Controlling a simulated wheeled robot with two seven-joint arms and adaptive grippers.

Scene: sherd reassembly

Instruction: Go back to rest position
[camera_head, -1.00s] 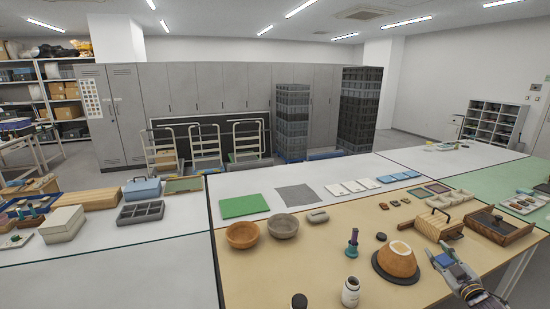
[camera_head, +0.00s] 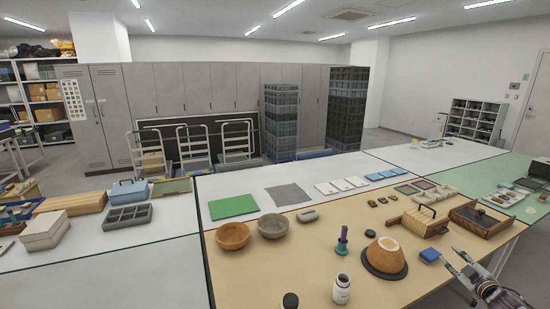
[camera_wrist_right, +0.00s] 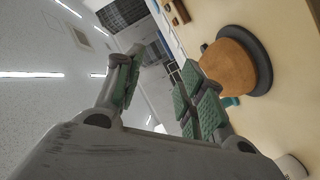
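My right gripper (camera_head: 456,260) is at the lower right in the head view, by the right edge of the tan table top (camera_head: 285,270). Its fingers are apart with nothing between them. In the right wrist view the green-padded fingers (camera_wrist_right: 155,85) are also spread and empty. My left gripper is in neither view.
The table's front middle is mostly clear.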

